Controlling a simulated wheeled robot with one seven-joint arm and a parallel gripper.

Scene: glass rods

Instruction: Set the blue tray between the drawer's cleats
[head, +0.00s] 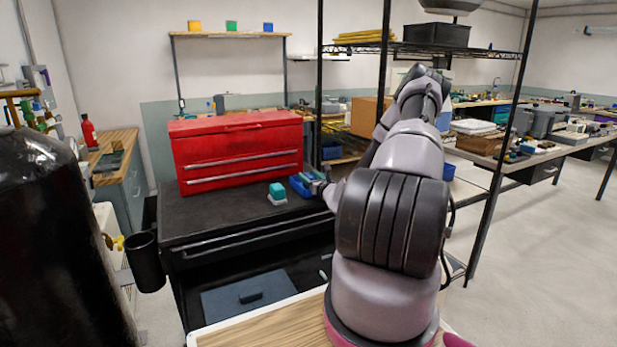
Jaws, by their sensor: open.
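The blue tray (299,187) sits on the black top of the cabinet (215,220), in front of the right end of the red toolbox. My gripper (312,180) is at the tray's right side, open. It is small and partly merged with the tray in this view, so I cannot tell whether it touches the tray. The cabinet's open drawer (285,273) shows below. Inside it lies a blue-grey panel (222,302) with a small dark block (250,297) on it. I cannot make out the cleats clearly.
The red toolbox (235,150) fills the back of the cabinet top. A black shelf rack (490,200) stands right of my arm. The cabinet top's front left is clear.

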